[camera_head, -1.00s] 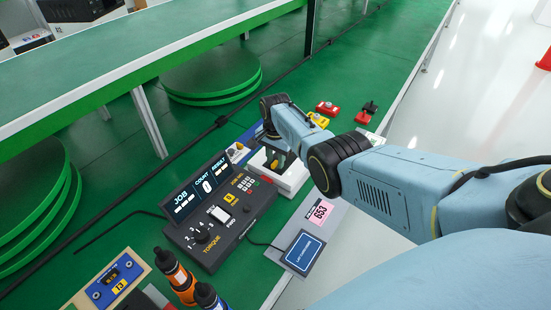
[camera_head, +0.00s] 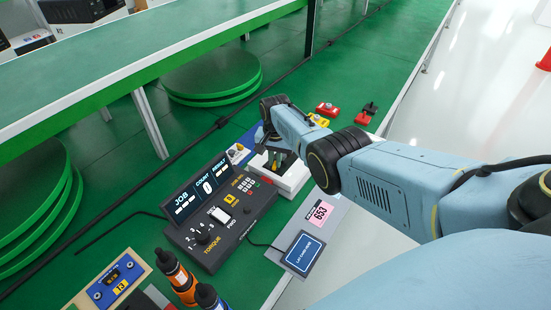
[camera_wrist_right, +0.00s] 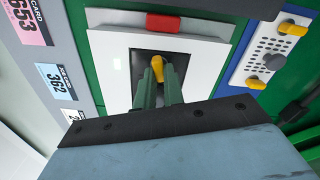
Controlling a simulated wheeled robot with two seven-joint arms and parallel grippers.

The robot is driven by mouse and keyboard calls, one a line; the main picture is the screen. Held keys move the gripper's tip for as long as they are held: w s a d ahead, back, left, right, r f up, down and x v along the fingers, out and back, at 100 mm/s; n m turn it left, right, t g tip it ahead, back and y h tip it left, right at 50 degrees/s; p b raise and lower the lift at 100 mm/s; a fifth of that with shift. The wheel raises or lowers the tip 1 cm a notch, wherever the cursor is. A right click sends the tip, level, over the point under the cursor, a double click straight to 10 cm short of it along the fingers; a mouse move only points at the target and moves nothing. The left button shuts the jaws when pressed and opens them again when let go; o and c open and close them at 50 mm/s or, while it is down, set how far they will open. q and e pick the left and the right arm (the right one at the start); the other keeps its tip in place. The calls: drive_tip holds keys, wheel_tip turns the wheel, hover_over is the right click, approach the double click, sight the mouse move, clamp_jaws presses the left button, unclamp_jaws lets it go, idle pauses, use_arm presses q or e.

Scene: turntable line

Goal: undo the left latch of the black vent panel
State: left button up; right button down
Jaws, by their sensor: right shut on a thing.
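My right gripper (camera_wrist_right: 158,88) is shut on a yellow piece (camera_wrist_right: 157,66), which shows between its dark green fingers in the right wrist view. The piece stands over a dark recess inside a white frame (camera_wrist_right: 114,55). A red part (camera_wrist_right: 163,22) lies on the frame's far edge. In the head view, my right gripper (camera_head: 276,160) is at the white frame (camera_head: 294,179), partly covering it. I cannot make out a black vent panel or tell whether the dark recess belongs to it. My left gripper is not in view.
A torque controller (camera_head: 216,210) stands beside the white frame. Red parts (camera_head: 327,109) lie beyond my wrist.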

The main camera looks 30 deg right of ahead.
drive_tip(key=n, duration=0.3)
drive_tip(key=shift+n, duration=0.4)
drive_tip(key=n, duration=0.3)
drive_tip(key=shift+w+a+n, duration=0.1)
drive_tip(key=shift+n, duration=0.2)
drive_tip(key=n, duration=0.6)
drive_tip(key=shift+a+p, duration=0.2)
drive_tip(key=shift+p, duration=0.1)
drive_tip(key=shift+n, duration=0.4)
drive_tip(key=c, duration=1.5)
unclamp_jaws()
